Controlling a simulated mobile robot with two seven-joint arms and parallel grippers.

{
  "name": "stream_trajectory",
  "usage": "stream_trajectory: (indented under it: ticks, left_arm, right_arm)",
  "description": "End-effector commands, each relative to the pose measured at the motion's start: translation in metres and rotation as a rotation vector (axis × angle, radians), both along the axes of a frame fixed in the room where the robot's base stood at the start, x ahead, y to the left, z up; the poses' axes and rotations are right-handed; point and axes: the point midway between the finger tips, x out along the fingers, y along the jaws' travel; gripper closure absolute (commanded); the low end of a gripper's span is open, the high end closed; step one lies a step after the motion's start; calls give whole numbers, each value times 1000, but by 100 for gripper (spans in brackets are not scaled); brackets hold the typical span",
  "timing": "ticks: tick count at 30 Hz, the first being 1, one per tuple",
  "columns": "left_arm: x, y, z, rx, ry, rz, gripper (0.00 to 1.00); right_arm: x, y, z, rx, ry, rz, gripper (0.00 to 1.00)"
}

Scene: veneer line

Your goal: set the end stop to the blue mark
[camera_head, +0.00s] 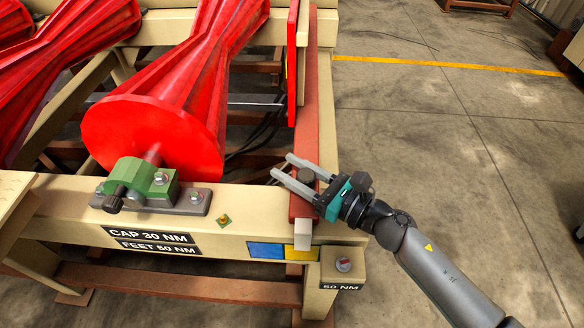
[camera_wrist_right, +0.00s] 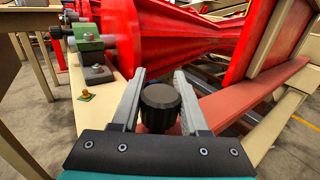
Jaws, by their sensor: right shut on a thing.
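The end stop is a red upright plate (camera_head: 293,75) joined to a long red bar (camera_head: 312,110); the plate also shows in the right wrist view (camera_wrist_right: 250,45). A black knob (camera_wrist_right: 160,106) stands on the bar near its front end. My right gripper (camera_head: 283,165) is shut on this knob, one finger on each side. A pale block (camera_head: 302,234) at the bar's front end sits above the yellow-orange mark (camera_head: 300,254), to the right of the blue mark (camera_head: 267,251). My left gripper is in neither view.
A red ribbed roller (camera_head: 165,120) with a green bearing block (camera_head: 150,180) lies left of the bar on a cream frame (camera_head: 240,205). A post labelled 50 NM (camera_head: 343,265) stands at the front right corner. The concrete floor on the right is open.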

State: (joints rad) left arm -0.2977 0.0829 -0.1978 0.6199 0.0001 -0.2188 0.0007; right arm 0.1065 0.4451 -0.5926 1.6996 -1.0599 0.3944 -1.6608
Motion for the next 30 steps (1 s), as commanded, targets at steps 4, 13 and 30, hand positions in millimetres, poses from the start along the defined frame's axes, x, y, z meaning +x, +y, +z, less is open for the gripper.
stream_trajectory:
  ticks: [4, 13, 30]
  left_arm:
    - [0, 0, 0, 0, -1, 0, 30]
    - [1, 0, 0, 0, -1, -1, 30]
    - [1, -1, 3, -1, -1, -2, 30]
  right_arm:
    - [0, 0, 0, -1, 1, 0, 100]
    - [0, 0, 0, -1, 1, 0, 100]
    - [0, 25, 1, 4, 0, 3, 100]
